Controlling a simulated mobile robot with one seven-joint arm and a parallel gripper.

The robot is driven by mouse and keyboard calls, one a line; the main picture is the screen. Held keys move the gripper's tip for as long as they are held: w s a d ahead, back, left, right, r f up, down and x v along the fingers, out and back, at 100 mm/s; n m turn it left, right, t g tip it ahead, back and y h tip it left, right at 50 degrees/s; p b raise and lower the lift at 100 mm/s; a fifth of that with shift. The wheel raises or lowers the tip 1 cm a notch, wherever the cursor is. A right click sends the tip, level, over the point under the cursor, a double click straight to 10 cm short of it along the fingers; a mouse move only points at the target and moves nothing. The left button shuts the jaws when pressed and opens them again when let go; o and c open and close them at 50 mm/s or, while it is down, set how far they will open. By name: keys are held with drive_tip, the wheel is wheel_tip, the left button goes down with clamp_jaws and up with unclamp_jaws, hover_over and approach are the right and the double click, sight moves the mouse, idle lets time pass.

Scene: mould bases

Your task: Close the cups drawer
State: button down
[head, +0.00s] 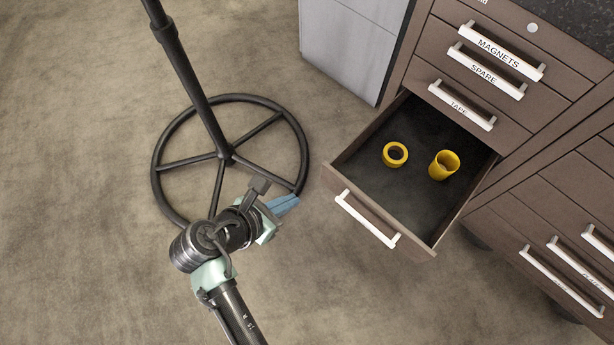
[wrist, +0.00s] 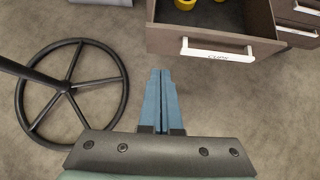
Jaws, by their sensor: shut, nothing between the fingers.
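The cups drawer (head: 340,175) is pulled well out of the brown cabinet in the head view. Its white handle (head: 366,219) is on the front panel, and in the wrist view the handle (wrist: 217,49) bears the label CUPS. A yellow ring-shaped piece (head: 395,154) and a yellow cup (head: 443,165) are inside the drawer. My gripper (head: 296,200) is shut and empty, left of the drawer front and apart from it. In the wrist view my gripper's blue fingers (wrist: 160,72) lie together, pointing toward the floor just in front of the drawer's left part.
A black stand with a spoked ring base (head: 225,155) is on the floor left of my gripper. Shut drawers labelled MAGNETS (head: 497,52), SPARE and TAPE are above the open one. A grey cabinet (head: 345,45) stands behind.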

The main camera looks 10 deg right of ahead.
sight(332, 173)
drive_tip(key=shift+w+d+f+b, duration=0.8)
drive_tip(key=shift+w+d+f, duration=0.3)
drive_tip(key=shift+d, duration=0.35)
drive_tip(key=shift+w+d+f+b, duration=0.8)
drive_tip(key=shift+w+d+f, duration=0.3)
drive_tip(key=shift+d, duration=0.3)
drive_tip(key=shift+w+d+f+b, duration=0.8)
drive_tip(key=shift+w+d+f, duration=0.3)
drive_tip(key=shift+d, duration=0.35)
drive_tip(key=shift+w+d, duration=0.1)
drive_tip(key=shift+w+d+r, duration=0.1)
drive_tip(key=shift+w+d, duration=0.1)
drive_tip(key=w+d+b, duration=0.2)
drive_tip(key=w+d, duration=0.6)
drive_tip(key=d, duration=0.3)
drive_tip(key=w+d+b, duration=0.2)
drive_tip(key=w+d, duration=0.6)
drive_tip(key=d, duration=0.2)
drive_tip(key=shift+w+d, duration=0.4)
